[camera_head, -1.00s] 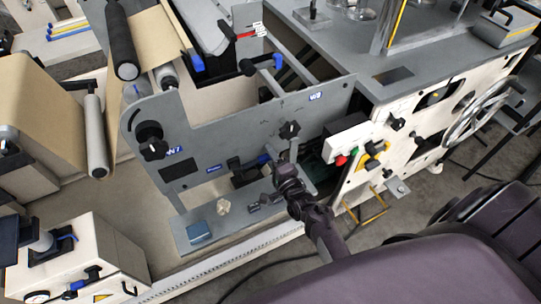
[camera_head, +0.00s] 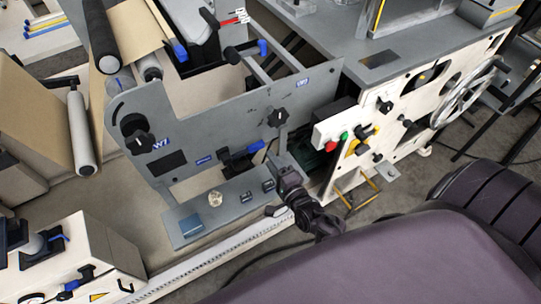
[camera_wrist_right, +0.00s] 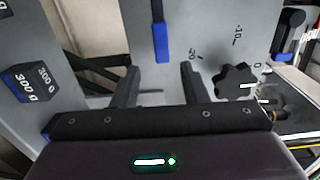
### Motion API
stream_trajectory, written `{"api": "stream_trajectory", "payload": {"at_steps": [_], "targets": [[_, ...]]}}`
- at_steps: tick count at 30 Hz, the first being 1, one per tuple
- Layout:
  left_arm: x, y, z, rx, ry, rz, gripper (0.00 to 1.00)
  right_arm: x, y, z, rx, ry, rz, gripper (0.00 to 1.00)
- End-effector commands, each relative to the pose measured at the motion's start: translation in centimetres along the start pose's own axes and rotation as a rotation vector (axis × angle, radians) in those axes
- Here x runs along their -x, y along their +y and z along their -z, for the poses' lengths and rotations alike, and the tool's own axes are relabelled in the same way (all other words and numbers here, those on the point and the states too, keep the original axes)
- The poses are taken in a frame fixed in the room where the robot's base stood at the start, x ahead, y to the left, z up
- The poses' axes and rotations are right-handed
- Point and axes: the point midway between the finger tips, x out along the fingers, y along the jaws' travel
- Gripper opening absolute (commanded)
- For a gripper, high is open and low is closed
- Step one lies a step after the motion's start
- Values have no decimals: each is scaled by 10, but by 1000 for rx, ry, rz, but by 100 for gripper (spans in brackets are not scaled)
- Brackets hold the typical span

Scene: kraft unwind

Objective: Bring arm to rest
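My right gripper (camera_head: 283,163) is at the right end of the grey shelf, in front of the machine's grey side plate (camera_head: 215,130). In the right wrist view its two dark fingers (camera_wrist_right: 160,80) stand apart, with nothing held between them. A blue-tipped lever (camera_wrist_right: 161,42) and a black star knob (camera_wrist_right: 236,80) show beyond the fingers. The knob also shows in the head view (camera_head: 277,118). My left gripper is not in view.
A block marked 300 g (camera_wrist_right: 32,83) is left of the fingers. A white control panel (camera_head: 335,130) and handwheel (camera_head: 465,95) are to the right.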

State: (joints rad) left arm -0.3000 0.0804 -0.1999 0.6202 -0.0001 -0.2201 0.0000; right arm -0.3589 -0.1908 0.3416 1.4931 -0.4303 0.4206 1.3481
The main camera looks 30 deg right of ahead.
Motion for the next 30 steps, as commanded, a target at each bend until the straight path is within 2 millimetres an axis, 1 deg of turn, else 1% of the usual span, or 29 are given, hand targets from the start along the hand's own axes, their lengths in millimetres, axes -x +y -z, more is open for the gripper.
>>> {"api": "stream_trajectory", "payload": {"at_steps": [11, 14, 17, 20, 23, 26, 29, 30], "targets": [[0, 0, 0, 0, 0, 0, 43, -1, 0, 0, 2, -1, -1, 40], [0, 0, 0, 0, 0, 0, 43, -3, -2, -1, 45, -13, -26, 40], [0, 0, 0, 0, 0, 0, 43, -9, -5, -4, 174, -51, -102, 40], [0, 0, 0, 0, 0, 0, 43, -12, -11, -9, 383, -118, -223, 40], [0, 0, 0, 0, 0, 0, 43, -9, -20, -15, 613, -205, -359, 40], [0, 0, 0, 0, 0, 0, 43, 2, -31, -22, 825, -307, -487, 40], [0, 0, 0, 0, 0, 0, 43, 20, -45, -29, 1015, -427, -606, 40], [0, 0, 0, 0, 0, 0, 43, 30, -50, -32, 1080, -479, -648, 40]]}}
